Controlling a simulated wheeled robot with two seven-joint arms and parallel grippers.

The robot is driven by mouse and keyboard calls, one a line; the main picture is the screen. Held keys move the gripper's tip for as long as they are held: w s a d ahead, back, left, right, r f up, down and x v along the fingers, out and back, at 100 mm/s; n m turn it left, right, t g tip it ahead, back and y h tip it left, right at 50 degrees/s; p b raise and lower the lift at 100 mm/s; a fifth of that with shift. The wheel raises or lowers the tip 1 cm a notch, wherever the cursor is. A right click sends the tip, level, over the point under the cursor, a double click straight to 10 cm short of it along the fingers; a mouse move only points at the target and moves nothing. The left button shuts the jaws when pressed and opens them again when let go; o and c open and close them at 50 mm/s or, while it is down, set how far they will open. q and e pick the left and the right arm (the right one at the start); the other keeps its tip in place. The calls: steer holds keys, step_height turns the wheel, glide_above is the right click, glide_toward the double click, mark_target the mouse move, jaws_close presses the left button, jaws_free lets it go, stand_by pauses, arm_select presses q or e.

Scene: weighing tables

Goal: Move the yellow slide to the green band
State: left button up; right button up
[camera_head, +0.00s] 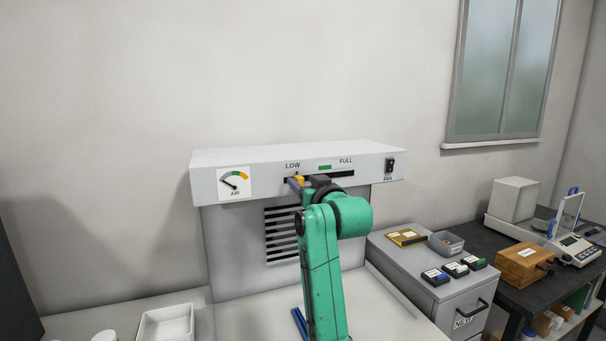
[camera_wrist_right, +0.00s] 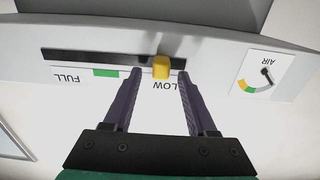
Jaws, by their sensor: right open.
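The yellow slide (camera_head: 299,179) sits in the dark slot at the LOW end of the fume hood's front panel. In the right wrist view, which is upside down, the yellow slide (camera_wrist_right: 161,67) shows between my right fingers, nearer the right-hand one. The green band (camera_head: 325,167) is a short mark beside the slot, toward FULL; it also shows in the right wrist view (camera_wrist_right: 106,72), left of my fingers. My right gripper (camera_head: 308,182) is open at the slot, with a finger on either side of the slide. My left gripper is not in view.
The hood (camera_head: 225,160) carries an AIR dial (camera_head: 235,183) and a FAN switch (camera_head: 390,165). A grey cabinet (camera_head: 420,270) with small boxes stands to the right. A white tray (camera_head: 166,322) is at lower left.

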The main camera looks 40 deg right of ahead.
steer(key=shift+w+d, duration=0.1)
steer(key=shift+w, duration=0.25)
jaws_close()
stand_by(1.2)
